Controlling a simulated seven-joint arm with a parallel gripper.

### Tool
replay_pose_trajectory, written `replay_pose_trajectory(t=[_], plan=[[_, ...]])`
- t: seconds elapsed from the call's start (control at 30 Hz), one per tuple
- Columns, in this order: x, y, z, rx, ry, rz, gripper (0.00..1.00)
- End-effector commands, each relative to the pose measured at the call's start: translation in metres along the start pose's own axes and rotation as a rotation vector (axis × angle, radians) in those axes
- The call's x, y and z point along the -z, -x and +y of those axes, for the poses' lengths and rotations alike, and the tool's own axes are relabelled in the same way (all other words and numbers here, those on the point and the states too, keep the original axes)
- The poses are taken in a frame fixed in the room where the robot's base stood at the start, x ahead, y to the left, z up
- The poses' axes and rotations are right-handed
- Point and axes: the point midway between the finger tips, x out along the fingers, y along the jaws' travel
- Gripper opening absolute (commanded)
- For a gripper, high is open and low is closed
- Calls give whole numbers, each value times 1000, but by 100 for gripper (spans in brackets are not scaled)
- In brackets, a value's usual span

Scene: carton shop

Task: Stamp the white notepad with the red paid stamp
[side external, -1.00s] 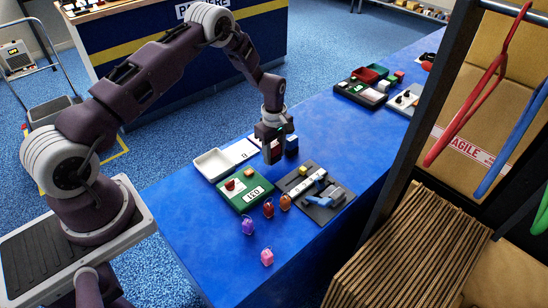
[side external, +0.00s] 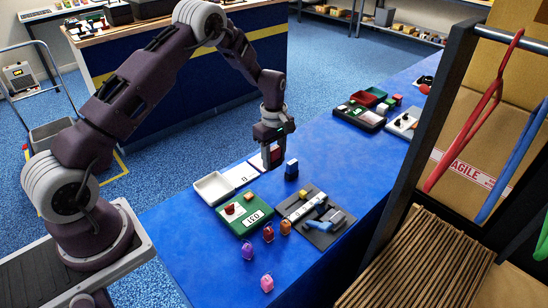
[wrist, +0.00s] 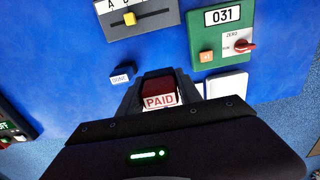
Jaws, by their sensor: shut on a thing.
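The red paid stamp (wrist: 160,90) is between the fingers of my gripper (wrist: 158,84), its PAID label facing the wrist camera. In the side view my gripper (side external: 272,150) is shut on the stamp (side external: 276,154) and holds it upright above the blue table. A flat white pad (side external: 243,173) lies just left of and below the stamp, beside a white tray; I take it as the notepad. It has small dark markings that I cannot read. My gripper partly hides the pad's far end. In the wrist view the notepad is mostly hidden behind my gripper.
A blue stamp (side external: 291,170) stands close on the right; a white tray (side external: 213,188) is left. A green box (side external: 262,219) labelled 031 and a grey slider board (side external: 322,236) lie nearer. Several small coloured tags lie in front.

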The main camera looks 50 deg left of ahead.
Motion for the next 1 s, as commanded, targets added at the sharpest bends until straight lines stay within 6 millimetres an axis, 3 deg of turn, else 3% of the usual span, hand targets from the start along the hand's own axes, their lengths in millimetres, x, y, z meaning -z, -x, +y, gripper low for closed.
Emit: replay_pose_trajectory(t=[0.1, 0.3, 0.43, 0.57, 1.0], plan=[[20, -3, -4, 0, 6, 1, 15], [89, -14, -24, 1, 8, 0, 15], [123, -20, -38, 1, 4, -1, 15], [134, -26, -43, 1, 0, -1, 15], [133, -76, -43, 0, 0, 0, 15]])
